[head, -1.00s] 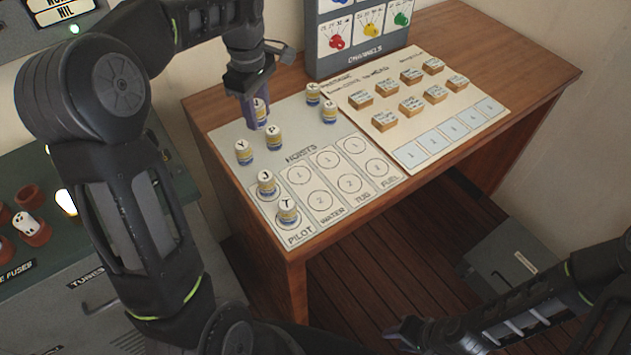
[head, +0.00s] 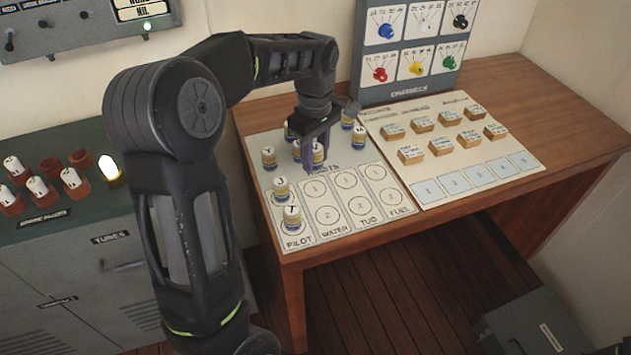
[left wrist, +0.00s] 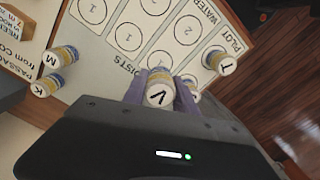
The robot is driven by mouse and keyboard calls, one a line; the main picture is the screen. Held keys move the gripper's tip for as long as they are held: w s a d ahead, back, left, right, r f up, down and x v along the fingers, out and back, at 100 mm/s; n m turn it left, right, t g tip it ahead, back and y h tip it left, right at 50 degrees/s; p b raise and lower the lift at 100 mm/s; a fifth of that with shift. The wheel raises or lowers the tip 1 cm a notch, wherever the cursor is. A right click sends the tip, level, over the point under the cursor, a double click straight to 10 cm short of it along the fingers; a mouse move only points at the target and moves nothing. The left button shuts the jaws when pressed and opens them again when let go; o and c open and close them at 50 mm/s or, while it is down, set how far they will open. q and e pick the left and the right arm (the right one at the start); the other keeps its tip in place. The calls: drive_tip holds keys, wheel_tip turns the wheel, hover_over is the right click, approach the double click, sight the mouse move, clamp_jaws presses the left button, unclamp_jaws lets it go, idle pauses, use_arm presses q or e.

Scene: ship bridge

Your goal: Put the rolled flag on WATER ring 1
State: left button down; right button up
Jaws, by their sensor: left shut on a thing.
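My left gripper (head: 308,142) is shut on a rolled flag (head: 319,156), a small white cylinder with blue and yellow bands. In the left wrist view the held flag (left wrist: 160,87) sits between purple fingers, its top letter looking like V. In the head view it is over the far side of the hoists board, just beyond WATER ring 1 (head: 315,188). That ring looks empty; in the wrist view the held flag partly hides it. My right gripper is not in view.
Flags J (head: 281,189) and T (head: 292,219) stand in the PILOT column, left of WATER. Flag Y (head: 268,158) and others stand along the board's (head: 342,234) far side, near the gripper. WATER ring 2 (head: 327,215) and the TUG and FUEL rings look empty.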

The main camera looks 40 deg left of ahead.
sight(315, 147)
use_arm(q)
drive_tip(key=shift+f, duration=1.95)
drive_tip(key=shift+f+p, duration=0.45)
drive_tip(key=shift+f, duration=1.4)
drive_tip(key=shift+f, duration=0.2)
drive_tip(key=c, duration=1)
unclamp_jaws()
drive_tip(key=shift+r, duration=0.15)
wheel_tip(315, 147, up, 12)
drive_tip(key=shift+r+b, duration=0.1)
drive_tip(key=shift+b, duration=0.4)
